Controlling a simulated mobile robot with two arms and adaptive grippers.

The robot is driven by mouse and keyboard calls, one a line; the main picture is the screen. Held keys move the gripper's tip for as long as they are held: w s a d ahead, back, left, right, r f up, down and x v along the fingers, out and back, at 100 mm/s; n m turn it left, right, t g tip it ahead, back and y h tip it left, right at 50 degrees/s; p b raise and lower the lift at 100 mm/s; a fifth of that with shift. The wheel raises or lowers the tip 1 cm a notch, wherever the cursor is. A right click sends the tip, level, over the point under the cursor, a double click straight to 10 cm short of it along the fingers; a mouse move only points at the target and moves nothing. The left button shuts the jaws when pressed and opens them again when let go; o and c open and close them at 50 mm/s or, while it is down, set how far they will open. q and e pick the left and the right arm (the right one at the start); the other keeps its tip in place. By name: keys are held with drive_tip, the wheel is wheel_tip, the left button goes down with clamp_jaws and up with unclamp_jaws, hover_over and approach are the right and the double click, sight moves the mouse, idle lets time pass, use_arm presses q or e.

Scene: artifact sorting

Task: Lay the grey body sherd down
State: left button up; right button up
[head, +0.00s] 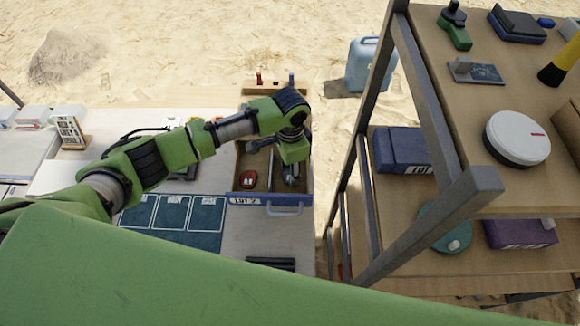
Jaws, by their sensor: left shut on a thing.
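My left gripper (290,175) points down over the right part of an open wooden drawer (236,180). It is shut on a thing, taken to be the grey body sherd. The sherd's outline cannot be told from the fingers at this size, and the wrist above hides part of it. I cannot tell whether it touches the drawer floor. A dark teal mat (172,227) with several outlined, labelled fields lies on the table left of the drawer. My right gripper is not in view.
A metal-framed shelf (440,140) with cases and tools stands close on the right. A blue jerrycan (369,66) stands on the sand.

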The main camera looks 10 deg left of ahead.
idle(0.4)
use_arm(q)
drive_tip(key=o, duration=1.1)
drive_tip(key=shift+r, duration=0.1)
wheel_tip(320, 180, up, 12)
drive_tip(key=shift+f, duration=0.1)
